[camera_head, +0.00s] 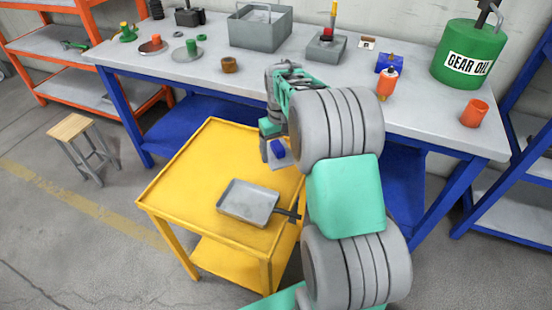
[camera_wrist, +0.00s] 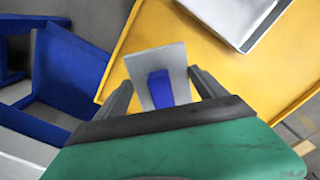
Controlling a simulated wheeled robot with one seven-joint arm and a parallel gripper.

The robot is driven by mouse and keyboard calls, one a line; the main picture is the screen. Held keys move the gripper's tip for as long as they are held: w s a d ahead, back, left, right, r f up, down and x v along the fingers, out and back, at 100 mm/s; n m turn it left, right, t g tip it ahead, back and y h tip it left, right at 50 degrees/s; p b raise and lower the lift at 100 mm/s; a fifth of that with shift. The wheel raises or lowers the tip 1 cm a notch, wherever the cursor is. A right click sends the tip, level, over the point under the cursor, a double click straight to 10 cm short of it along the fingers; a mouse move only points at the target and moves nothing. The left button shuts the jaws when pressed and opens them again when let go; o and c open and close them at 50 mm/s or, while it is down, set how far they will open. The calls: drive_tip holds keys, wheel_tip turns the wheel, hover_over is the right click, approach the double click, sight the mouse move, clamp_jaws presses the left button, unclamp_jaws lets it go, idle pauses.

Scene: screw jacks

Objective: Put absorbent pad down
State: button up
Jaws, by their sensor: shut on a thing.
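My gripper (camera_head: 271,150) is above the far right corner of the yellow cart (camera_head: 200,160), in front of the workbench. It is shut on a pale grey flat square pad with a blue block on it, which I take for the absorbent pad (camera_head: 284,162). In the wrist view the pad (camera_wrist: 150,61) shows between the two dark fingers (camera_wrist: 163,88), which are at the sides of its blue block. The pad seems held clear of the cart top; the exact gap cannot be told.
A grey metal pan (camera_head: 247,202) with a dark handle lies on the cart's near right part. The cart's left part is bare. The workbench (camera_head: 210,78) behind holds a grey bin (camera_head: 260,30), a green gear oil can (camera_head: 468,55) and an orange cup (camera_head: 474,113). A stool (camera_head: 72,128) stands left.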

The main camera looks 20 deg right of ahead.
sight(277, 158)
drive_tip(key=w+f, duration=0.2)
drive_tip(key=f, duration=0.1)
drive_tip(key=shift+w+d, duration=0.1)
drive_tip(key=shift+w, duration=0.1)
drive_tip(key=shift+f, duration=1.35)
drive_tip(key=shift+f, duration=0.2)
drive_tip(key=o, duration=1.1)
drive_tip(key=shift+r, duration=0.15)
